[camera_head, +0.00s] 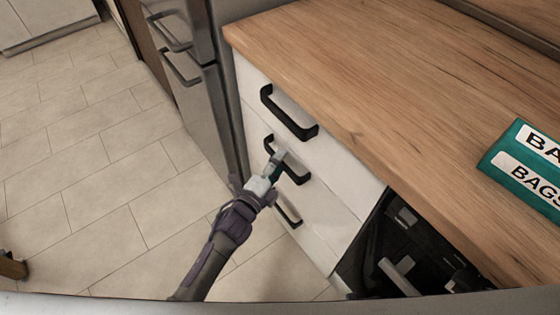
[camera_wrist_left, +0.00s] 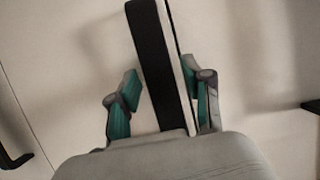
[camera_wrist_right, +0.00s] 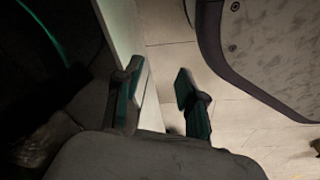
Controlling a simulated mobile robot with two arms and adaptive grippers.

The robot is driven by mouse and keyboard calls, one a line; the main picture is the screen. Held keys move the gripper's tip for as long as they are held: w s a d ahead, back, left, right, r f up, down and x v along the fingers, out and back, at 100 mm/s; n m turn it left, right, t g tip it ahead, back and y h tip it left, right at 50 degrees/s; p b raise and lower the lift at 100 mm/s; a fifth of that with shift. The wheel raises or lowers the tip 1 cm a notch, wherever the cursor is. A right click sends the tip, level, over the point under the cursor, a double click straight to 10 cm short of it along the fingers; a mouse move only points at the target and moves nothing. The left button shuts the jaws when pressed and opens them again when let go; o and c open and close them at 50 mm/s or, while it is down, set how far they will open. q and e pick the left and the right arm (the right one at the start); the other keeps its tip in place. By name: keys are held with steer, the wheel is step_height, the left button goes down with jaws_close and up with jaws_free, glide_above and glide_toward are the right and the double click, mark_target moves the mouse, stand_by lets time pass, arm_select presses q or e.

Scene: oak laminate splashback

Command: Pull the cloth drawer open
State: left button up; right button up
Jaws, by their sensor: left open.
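A white drawer stack stands under the wooden worktop, with a top drawer handle (camera_head: 300,130), a middle drawer handle (camera_head: 296,178) and a lower handle (camera_head: 288,216), all black. I cannot tell by label which is the cloth drawer. My left gripper (camera_head: 277,163) is at the middle handle. In the left wrist view the open left gripper (camera_wrist_left: 161,82) has its fingers on either side of a black handle bar (camera_wrist_left: 152,50), with gaps visible. The drawer fronts look flush and closed. My right gripper (camera_wrist_right: 163,78) is open and empty, seen only in the right wrist view.
The wooden worktop (camera_head: 370,60) overhangs the drawers, with a green box labelled BAGS (camera_head: 525,170) at right. A dark open compartment (camera_head: 420,245) is right of the drawers. A steel appliance (camera_head: 185,65) stands to the left.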

arm_select(q)
steer(key=shift+w+d, duration=0.15)
steer(key=shift+w, duration=0.1)
jaws_close()
stand_by(0.4)
